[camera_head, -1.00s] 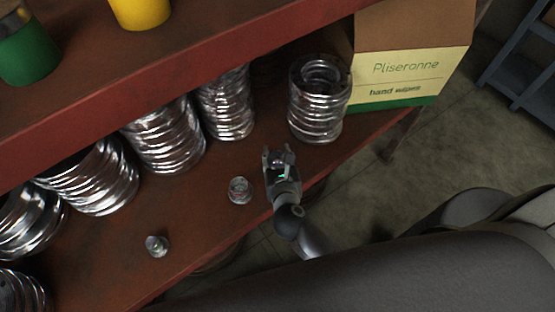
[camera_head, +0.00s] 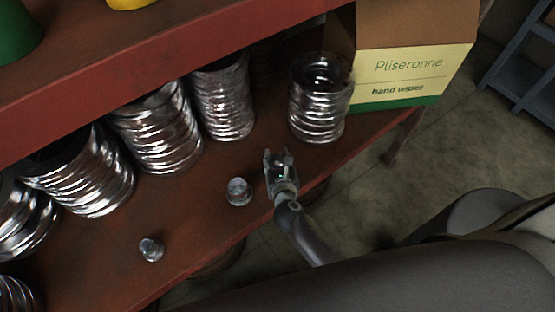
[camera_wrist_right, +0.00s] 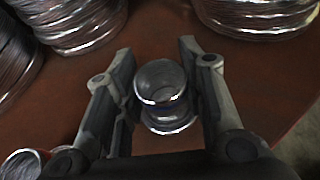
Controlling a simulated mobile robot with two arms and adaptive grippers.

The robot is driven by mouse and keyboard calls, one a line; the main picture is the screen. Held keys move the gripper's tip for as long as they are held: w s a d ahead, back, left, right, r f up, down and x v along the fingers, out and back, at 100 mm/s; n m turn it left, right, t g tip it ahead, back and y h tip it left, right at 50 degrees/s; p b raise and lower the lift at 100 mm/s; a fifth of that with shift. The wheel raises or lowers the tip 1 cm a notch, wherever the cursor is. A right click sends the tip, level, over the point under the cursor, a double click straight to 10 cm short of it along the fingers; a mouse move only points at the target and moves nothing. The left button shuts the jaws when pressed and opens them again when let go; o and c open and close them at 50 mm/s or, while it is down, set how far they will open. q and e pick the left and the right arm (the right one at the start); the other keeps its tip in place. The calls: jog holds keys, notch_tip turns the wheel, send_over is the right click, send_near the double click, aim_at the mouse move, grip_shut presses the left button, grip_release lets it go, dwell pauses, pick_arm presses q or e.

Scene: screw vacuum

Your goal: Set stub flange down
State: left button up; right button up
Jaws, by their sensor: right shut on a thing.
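My right gripper (camera_head: 279,157) is over the front part of the red shelf board (camera_head: 190,220), near its edge. In the head view the held flange is small and partly hidden by the fingers. I cannot tell whether its base touches the board. A second small flange (camera_head: 238,191) stands just left of the gripper. A third (camera_head: 151,249) stands further left. My left gripper is not in view.
Several ribbed metal hoses (camera_head: 160,130) stand in a row at the back. One more hose (camera_head: 320,105) stands behind the gripper, beside a hand wipes box (camera_head: 410,75). An upper shelf (camera_head: 150,75) overhangs the back. Bare board lies between the small flanges.

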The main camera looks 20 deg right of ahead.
jog(key=shift+f, duration=0.15)
jog(key=o, duration=1.1)
jog(key=shift+o, duration=0.2)
jog(key=shift+s+r, duration=0.15)
jog(key=shift+r, duration=0.1)
jog(key=p+v, duration=0.1)
jog(key=v, duration=1)
jog(key=shift+s, duration=0.35)
